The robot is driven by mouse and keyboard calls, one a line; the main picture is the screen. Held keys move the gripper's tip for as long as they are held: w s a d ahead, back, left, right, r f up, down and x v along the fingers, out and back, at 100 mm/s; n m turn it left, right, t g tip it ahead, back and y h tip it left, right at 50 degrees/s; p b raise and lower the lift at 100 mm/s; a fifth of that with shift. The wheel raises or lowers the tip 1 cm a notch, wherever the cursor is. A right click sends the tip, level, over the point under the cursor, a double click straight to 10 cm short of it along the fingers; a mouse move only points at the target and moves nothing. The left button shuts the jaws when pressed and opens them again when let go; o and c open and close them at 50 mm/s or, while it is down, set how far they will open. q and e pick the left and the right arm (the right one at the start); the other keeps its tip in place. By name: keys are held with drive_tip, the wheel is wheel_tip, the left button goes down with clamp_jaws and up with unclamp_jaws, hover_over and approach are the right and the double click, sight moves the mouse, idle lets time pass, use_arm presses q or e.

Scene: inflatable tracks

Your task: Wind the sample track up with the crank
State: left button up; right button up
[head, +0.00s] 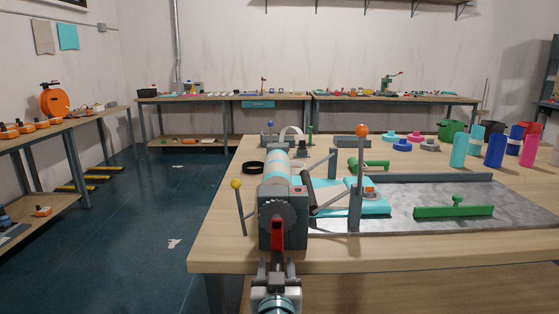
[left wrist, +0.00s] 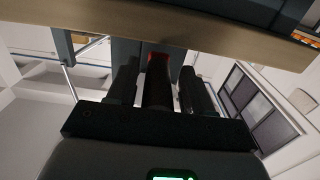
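The winding machine (head: 283,230) stands at the near left edge of the wooden table, with a toothed wheel on its front end. Its crank (head: 278,232) has a red arm hanging downward; the red end also shows in the left wrist view (left wrist: 158,61). The cyan sample track (head: 378,209) lies partly on the grey plate, and cyan also shows on the roller (head: 277,172). My left gripper (head: 275,266) is at the crank's low end. In the left wrist view its fingers stand either side of the dark handle (left wrist: 158,92), with narrow gaps. My right gripper is out of view.
A yellow-knobbed lever (head: 237,185) stands left of the machine and an orange-knobbed lever (head: 361,131) right of it. A green bar (head: 454,212) lies on the grey plate (head: 500,195). Several coloured cylinders stand at the right. The floor at left is mostly clear.

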use_arm(q)
drive_tip(key=shift+o, duration=0.5)
drive_tip(key=shift+r, duration=0.15)
drive_tip(key=shift+s, duration=0.1)
drive_tip(key=s+b, duration=0.1)
drive_tip(key=s, duration=0.6)
drive_tip(key=shift+s+b, duration=0.3)
drive_tip(key=shift+s, duration=0.1)
